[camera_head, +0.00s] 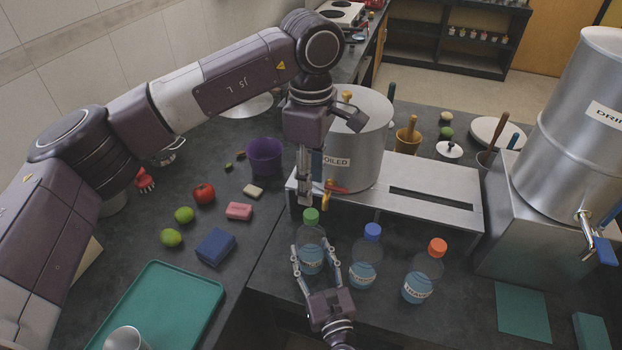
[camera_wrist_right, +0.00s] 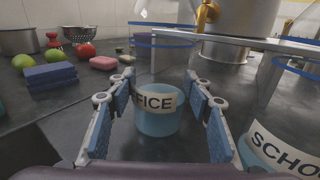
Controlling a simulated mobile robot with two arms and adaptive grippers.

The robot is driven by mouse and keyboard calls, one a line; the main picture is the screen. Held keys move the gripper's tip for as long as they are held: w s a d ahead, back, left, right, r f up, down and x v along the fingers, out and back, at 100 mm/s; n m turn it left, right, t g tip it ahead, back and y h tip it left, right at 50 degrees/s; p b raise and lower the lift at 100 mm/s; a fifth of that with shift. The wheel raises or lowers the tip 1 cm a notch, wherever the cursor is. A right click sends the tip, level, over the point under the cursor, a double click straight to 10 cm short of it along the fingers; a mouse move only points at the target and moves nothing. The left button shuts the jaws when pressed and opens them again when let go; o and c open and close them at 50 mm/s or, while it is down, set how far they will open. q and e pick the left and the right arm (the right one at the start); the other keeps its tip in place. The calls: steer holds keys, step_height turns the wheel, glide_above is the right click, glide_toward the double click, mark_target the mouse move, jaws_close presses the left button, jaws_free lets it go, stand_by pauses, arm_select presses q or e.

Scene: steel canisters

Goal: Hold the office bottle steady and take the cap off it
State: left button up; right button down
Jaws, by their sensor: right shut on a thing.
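The office bottle (camera_head: 311,255), clear with blue liquid, stands upright on the dark counter. Its green cap (camera_head: 311,216) is on its neck. In the right wrist view the bottle (camera_wrist_right: 160,121) shows between the finger pads, with "FICE" readable on its label. My right gripper (camera_head: 317,268) is shut on the bottle's body from the front side. My left gripper (camera_head: 305,202) points down, its fingertips just above the green cap and apparently clear of it. I see its fingers nearly edge-on, so the gap between them is hidden.
A blue-capped bottle (camera_head: 364,268) and an orange-capped bottle (camera_head: 424,275) stand to the right. A steel shelf (camera_head: 440,185) carrying a large canister (camera_head: 365,125) is close behind. A sponge (camera_head: 215,246), pink soap (camera_head: 239,211) and a green tray (camera_head: 165,305) lie left.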

mark_target(311, 213)
arm_select(q)
steer(key=m, duration=0.6)
steer(key=shift+m, duration=0.4)
steer(key=m, duration=1.5)
steer(key=shift+f+m, duration=0.3)
steer(key=shift+f, duration=3.7)
jaws_close()
